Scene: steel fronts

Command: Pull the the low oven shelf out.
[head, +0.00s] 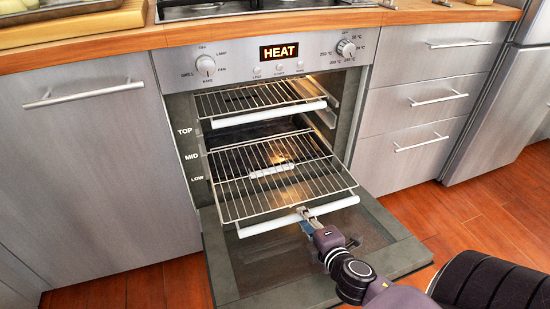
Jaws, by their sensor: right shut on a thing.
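The oven (175,125) stands with its door (385,240) folded down flat in front. The lower wire shelf (240,190) of the two I see sticks well out of the oven, above the door. A white bar (262,228) runs along its front edge. My right gripper (305,217) is shut on this bar, near its middle, and covers a short piece of it. The upper wire shelf (240,100) sits inside the oven, with its own white front bar (265,115). My left gripper is out of view.
TOP, MID and LOW are marked on the oven's left inner edge. Closed steel fronts with bar handles flank it: a cabinet (90,170) at left, drawers (420,100) at right. A fridge-like steel front (500,110) stands far right.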

